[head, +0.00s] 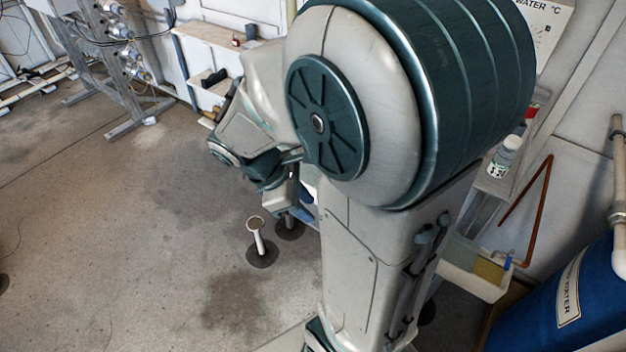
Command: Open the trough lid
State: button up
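I cannot make out the trough or its lid in the head view. My own arm fills the middle of the picture and hides much of what lies behind it. The far end of my arm bends down left of the large shoulder joint. My gripper (287,212) seems to be the small part at that end, partly hidden by the arm. Its fingers are too small and covered to tell whether they are open or shut, or whether they touch anything.
A short white post (257,236) stands on a dark floor disc. A white shelf unit (215,60) stands along the back wall. A blue barrel (555,300), a small white bottle (505,157) and a bin (472,272) are at right. The floor (120,220) at left is mostly clear.

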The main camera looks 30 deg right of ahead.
jog(key=w+d+f+n+t+h+b, duration=0.15)
jog(key=w+f+n+h+b, duration=0.25)
jog(key=f+n, duration=0.45)
jog(key=w+d+f+n+h+b, duration=0.3)
jog(key=f+n, duration=0.5)
jog(key=f, duration=0.2)
jog(key=w+d+f+n+t+h+b, duration=0.15)
jog(key=w+f+n+h+b, duration=0.25)
jog(key=f+n, duration=0.5)
jog(key=shift+m+g, duration=0.25)
jog(key=shift+g, duration=0.15)
jog(key=d, duration=0.4)
jog(key=d+f, duration=0.1)
jog(key=d, duration=0.4)
jog(key=d+f+b, duration=0.1)
jog(key=d, duration=0.3)
jog(key=shift+d, duration=0.25)
jog(key=shift+y, duration=0.3)
grip_shut()
